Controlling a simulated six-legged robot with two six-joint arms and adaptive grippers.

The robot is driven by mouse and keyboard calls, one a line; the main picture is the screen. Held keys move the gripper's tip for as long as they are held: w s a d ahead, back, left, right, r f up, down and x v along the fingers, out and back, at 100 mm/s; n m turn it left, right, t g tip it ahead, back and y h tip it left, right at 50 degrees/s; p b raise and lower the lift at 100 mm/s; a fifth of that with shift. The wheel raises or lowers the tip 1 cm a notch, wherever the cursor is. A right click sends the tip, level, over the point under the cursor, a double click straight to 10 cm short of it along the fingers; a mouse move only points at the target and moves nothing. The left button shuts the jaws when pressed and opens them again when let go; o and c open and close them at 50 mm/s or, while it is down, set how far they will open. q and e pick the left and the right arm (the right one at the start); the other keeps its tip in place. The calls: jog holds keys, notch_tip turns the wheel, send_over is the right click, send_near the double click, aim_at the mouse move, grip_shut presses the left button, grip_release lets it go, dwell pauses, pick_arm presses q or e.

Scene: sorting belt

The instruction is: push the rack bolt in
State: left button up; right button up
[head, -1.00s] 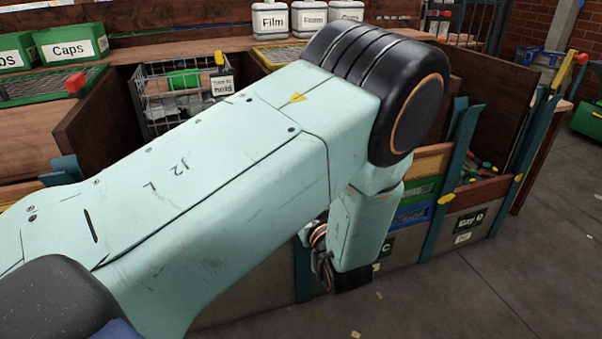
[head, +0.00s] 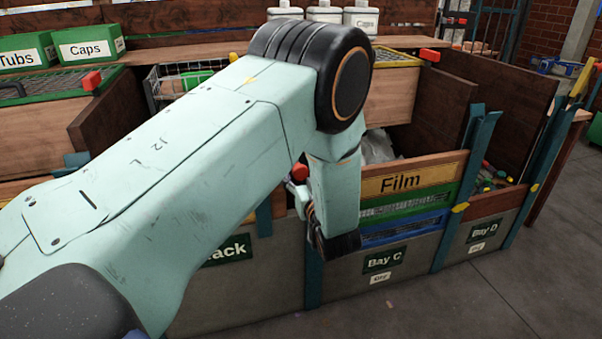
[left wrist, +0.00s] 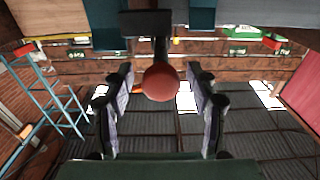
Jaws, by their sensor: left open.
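A red ball knob on a dark stem, which looks like the rack bolt (left wrist: 161,84), is in the middle of the left wrist view. My left gripper (left wrist: 160,76) is open, one finger on each side of the knob in the picture. I cannot tell whether the knob lies between the fingertips or beyond them. My right gripper is in neither view.
A wooden board marked "Film" (head: 400,181) tops Bay C, with green and blue trays below it. Teal posts (head: 456,190) divide the bays. Bay D (head: 482,240) stands at the right. Green tubs and white canisters line the back.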

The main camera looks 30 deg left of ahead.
pick_arm(q)
jog(key=shift+a, duration=0.15)
jog(key=c, duration=0.4)
grip_shut()
